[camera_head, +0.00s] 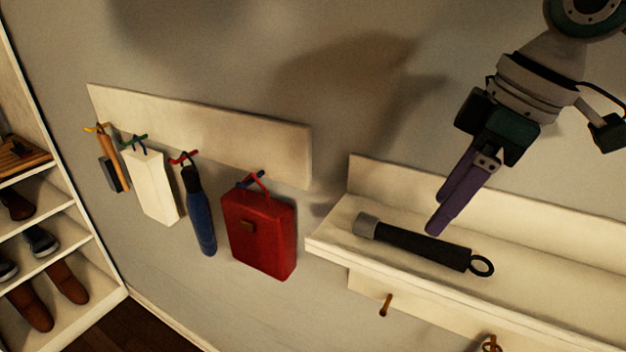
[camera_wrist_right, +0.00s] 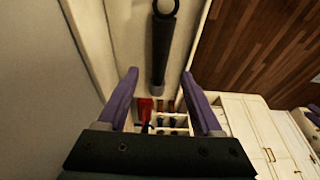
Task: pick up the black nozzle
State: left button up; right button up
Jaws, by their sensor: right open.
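The black nozzle (camera_head: 422,247) lies on the white wall shelf (camera_head: 327,232). It has a grey collar at its left end and a black ring at its right end. My right gripper (camera_head: 436,214) is above the nozzle, with its purple fingers pointing down toward it. The fingers are apart from the nozzle. In the right wrist view the nozzle (camera_wrist_right: 162,45) stands ahead of the open, empty fingers (camera_wrist_right: 161,100), with its ring at the top. My left gripper is in neither view.
A rack board (camera_head: 200,130) on the wall holds a red box (camera_head: 262,232), a blue tool (camera_head: 201,220), a white box (camera_head: 152,187) and a brush-like item (camera_head: 113,165). Pegs sit below the shelf. A shoe shelf (camera_head: 85,262) stands at left. The shelf around the nozzle is clear.

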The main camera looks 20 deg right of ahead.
aim_at(421, 237)
jog(key=p+x, duration=0.2)
jog(key=x, duration=0.3)
jog(key=shift+a, duration=0.1)
jog(key=shift+f, duration=0.55)
jog(key=shift+w, duration=0.1)
jog(key=shift+f, duration=0.15)
grip_shut()
